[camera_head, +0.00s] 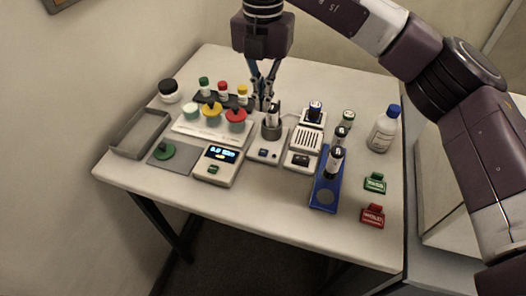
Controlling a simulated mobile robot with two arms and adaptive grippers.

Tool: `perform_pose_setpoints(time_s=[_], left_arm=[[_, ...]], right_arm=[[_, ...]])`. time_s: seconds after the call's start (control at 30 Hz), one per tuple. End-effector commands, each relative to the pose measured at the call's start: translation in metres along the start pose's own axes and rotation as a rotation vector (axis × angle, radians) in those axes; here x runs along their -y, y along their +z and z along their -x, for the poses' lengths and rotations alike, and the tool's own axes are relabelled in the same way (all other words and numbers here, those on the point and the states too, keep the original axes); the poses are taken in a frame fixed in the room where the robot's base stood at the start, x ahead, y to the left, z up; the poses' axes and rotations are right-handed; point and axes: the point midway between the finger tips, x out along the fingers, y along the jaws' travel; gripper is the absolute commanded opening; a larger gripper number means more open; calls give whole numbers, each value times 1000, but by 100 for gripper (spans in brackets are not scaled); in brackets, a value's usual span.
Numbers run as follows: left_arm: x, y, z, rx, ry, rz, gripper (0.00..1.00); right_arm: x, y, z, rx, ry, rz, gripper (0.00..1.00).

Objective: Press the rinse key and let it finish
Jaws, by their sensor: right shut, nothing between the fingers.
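My right gripper (264,106) comes down from the top over the back middle of the white table. Its fingers are shut with nothing between them. They are close behind a small white device (263,158) with a dark round cup (271,131) and a small blue key (262,153) on its front. A dark, white-banded piece (273,113) stands in the cup. I cannot tell whether the fingertips touch it. A second white unit (303,160) beside it carries a dark key or display. No rinse label is readable. My left gripper is not in view.
A scale (217,166) with a lit display, a grey tray (134,144) and several lidded jars stand left. A blue rack (325,192) holding dark vials, green (375,183) and red (373,214) labelled blocks and a blue-capped bottle (384,132) stand right. The front table edge is clear.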

Motion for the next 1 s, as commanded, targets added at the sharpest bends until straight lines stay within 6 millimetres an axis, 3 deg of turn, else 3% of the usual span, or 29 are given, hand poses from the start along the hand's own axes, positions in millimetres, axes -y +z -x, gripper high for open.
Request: perform_pose_setpoints(time_s=[0.57, 0.77, 1.0], left_arm=[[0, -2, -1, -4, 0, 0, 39], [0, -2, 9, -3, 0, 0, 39], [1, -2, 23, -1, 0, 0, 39]], right_arm=[[0, 0, -11, -1, 0, 0, 0], [1, -1, -42, -5, -2, 0, 0], [1, -1, -94, -4, -2, 0, 0]])
